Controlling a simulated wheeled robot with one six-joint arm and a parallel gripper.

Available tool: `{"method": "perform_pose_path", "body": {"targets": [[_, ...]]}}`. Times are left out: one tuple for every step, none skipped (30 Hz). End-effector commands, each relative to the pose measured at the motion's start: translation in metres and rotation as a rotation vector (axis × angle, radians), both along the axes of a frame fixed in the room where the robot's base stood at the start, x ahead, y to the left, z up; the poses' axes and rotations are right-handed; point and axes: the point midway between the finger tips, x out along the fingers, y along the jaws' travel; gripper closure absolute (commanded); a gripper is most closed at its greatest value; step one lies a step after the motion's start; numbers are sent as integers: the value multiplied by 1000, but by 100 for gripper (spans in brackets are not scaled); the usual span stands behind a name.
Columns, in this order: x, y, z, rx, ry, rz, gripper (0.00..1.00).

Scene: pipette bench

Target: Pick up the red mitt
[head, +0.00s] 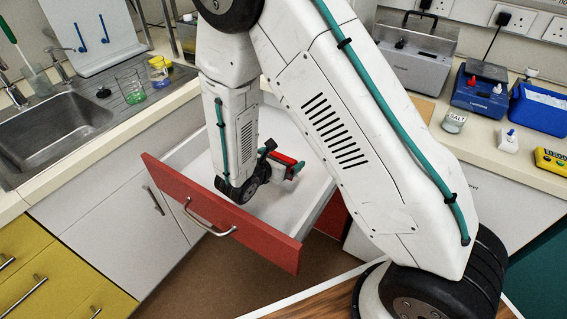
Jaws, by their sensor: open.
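My gripper (292,169) is low over the open drawer with the red front (222,212), near its right side. It is small in the picture and partly turned away, with a red strip and teal ends showing. I cannot make out a red mitt; the red strip looks like part of the gripper, but I cannot be sure. The visible white drawer floor (290,212) looks bare. My arm hides part of the drawer's inside, and the red front hides its near edge.
A sink (60,120) and beakers (130,86) are at the left. On the right counter are a grey metal box (415,60), a blue device (480,92), a salt jar (454,121), a blue box (540,108) and a yellow device (552,160). Brown floor (215,280) shows below the drawer.

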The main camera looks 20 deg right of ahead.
Motion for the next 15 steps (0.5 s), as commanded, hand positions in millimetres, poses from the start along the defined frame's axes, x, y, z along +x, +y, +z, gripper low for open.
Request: {"method": "perform_pose_path", "body": {"targets": [[5, -8, -4, -1, 1, -4, 0], [7, -11, -5, 0, 0, -4, 0], [10, -14, -7, 0, 1, -2, 0], [12, -17, -8, 0, 0, -2, 0], [13, -19, -9, 0, 0, -2, 0], [15, -20, -10, 0, 0, -1, 0], [16, -21, -11, 1, -1, 0, 0], [16, -22, -11, 0, 0, 1, 0], [16, -22, -11, 1, -1, 1, 0], [16, -22, -11, 1, -1, 1, 0], [16, -22, -11, 1, -1, 1, 0], [16, -22, -11, 1, -1, 1, 0], [16, -22, -11, 1, -1, 1, 0], [16, -22, -11, 1, -1, 1, 0], [16, -22, -11, 1, -1, 1, 11]]}}
